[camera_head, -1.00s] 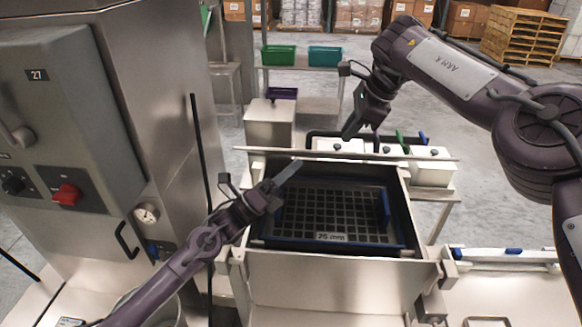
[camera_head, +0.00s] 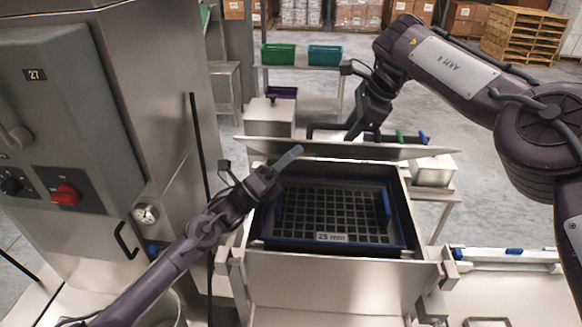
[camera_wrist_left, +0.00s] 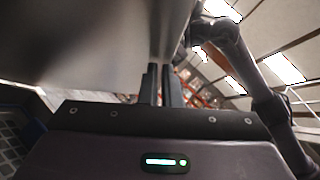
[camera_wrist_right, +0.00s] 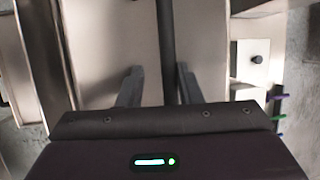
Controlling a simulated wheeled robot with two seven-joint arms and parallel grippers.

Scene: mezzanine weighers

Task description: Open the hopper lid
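The hopper lid (camera_head: 350,147) is a wide metal plate standing raised and tilted along the back of the hopper (camera_head: 330,285). The hopper mouth is uncovered and shows a dark grate with a blue frame (camera_head: 335,213). My left gripper (camera_head: 291,157) is shut and empty; its tips overlap the lid's near face at the left, contact unclear. The lid fills the upper left of the left wrist view (camera_wrist_left: 80,50). My right gripper (camera_wrist_right: 157,80) is behind the lid, its fingers apart with a black bar (camera_wrist_right: 166,35) between them. Its tips are mostly hidden in the head view.
A grey control cabinet (camera_head: 65,120) with a red switch stands close on the left. Behind the hopper are a metal box (camera_head: 270,118), a white container (camera_head: 432,170) and a rack with a green bin (camera_head: 278,54) and a teal bin (camera_head: 325,56). Floor shows at right.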

